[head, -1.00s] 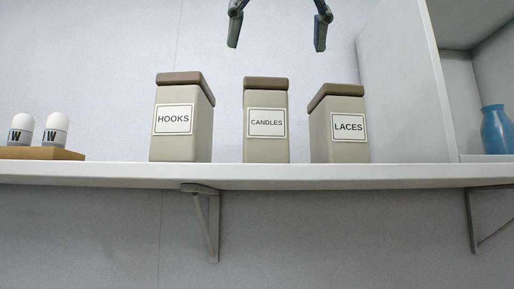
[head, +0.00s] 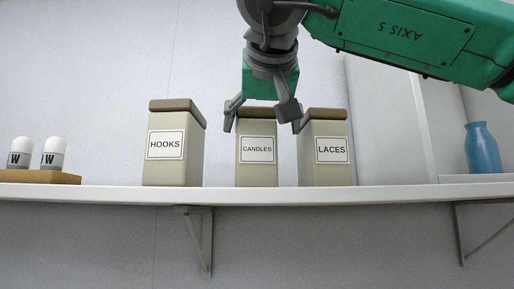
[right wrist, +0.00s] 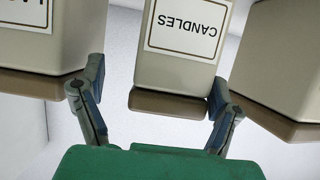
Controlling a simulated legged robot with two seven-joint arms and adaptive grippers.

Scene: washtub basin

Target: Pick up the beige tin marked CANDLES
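The beige CANDLES tin (head: 257,165), with a brown lid, stands upright on the shelf between two like tins. My right gripper (head: 262,126) comes from above, its open fingers on either side of the tin's upper part. In the right wrist view, the CANDLES tin (right wrist: 180,68) appears upside down between the spread fingers of my right gripper (right wrist: 157,72), with gaps on both sides. One finger is close to the LACES tin; I cannot tell if they touch. My left gripper is not in view.
The HOOKS tin (head: 173,159) stands left and the LACES tin (head: 325,167) close on the right. A wooden block (head: 40,177) with two white-topped shakers (head: 53,153) is far left on the white shelf (head: 110,194). A blue vase (head: 482,150) stands far right.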

